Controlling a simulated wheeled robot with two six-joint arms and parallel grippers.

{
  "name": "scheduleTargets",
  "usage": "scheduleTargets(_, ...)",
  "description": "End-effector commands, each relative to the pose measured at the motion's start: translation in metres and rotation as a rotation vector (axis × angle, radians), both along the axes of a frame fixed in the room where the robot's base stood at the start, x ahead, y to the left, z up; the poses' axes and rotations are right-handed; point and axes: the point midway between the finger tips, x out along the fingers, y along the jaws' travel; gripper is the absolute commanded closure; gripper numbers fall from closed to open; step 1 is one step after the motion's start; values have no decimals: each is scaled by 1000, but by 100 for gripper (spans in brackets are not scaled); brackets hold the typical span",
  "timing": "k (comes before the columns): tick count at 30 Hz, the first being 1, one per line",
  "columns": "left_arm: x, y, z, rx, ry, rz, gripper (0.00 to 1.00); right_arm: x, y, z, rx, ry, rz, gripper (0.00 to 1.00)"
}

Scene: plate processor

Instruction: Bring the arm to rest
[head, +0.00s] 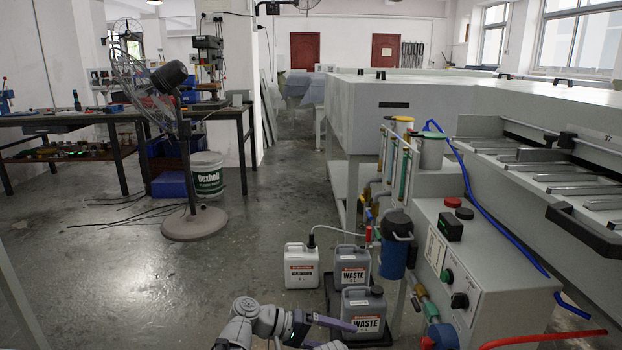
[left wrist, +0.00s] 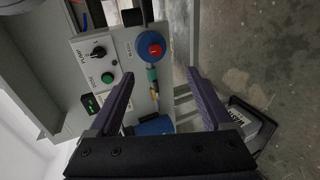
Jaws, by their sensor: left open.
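My left gripper (head: 345,334) comes in at the bottom of the head view, its purple fingers pointing right, in front of the nearest grey WASTE jug (head: 376,303). In the left wrist view the fingers of the left gripper (left wrist: 160,74) stand wide apart with nothing held between them. Beyond them are the grey control panel (left wrist: 120,65) with knob and buttons, and a blue-and-red round fitting (left wrist: 151,46). My right arm and gripper are in neither view.
The plate processor (head: 500,290) fills the right side. A second grey WASTE jug (head: 347,262) and a white jug (head: 301,268) stand behind the nearest one. A blue filter housing (head: 394,258) hangs beside them. Open floor (head: 130,290) lies to the left, with a pedestal fan (head: 193,224).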

Motion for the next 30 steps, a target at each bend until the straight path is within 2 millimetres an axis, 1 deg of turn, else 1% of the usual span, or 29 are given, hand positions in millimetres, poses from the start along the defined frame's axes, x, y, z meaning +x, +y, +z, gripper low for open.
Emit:
scheduleTargets(5, -15, 31, -45, 234, -10, 6, 16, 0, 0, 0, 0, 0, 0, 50)
scheduleTargets(8, -26, 63, -77, 428, -16, 11, 16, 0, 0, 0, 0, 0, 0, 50)
scheduleTargets(9, -31, 79, -90, 514, -17, 13, 16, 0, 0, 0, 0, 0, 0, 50)
scheduleTargets(10, -34, 91, -98, 575, -18, 14, 16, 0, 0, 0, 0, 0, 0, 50)
scheduleTargets(12, -41, 118, -113, 704, -19, 18, 16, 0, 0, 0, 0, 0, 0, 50)
scheduleTargets(16, -52, 163, -130, 905, -18, 21, 16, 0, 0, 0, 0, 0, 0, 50)
scheduleTargets(21, -65, 214, -138, 1121, -14, 25, 16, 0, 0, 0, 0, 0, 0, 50)
scheduleTargets(23, -69, 231, -139, 1191, -12, 26, 16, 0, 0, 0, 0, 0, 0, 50)
scheduleTargets(24, -69, 232, -126, 1206, -14, 21, 16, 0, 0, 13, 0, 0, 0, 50)
scheduleTargets(25, -69, 229, -118, 1203, -15, 16, 16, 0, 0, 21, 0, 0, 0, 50)
scheduleTargets(30, -71, 220, -85, 1206, -22, -9, 16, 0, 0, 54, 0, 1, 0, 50)
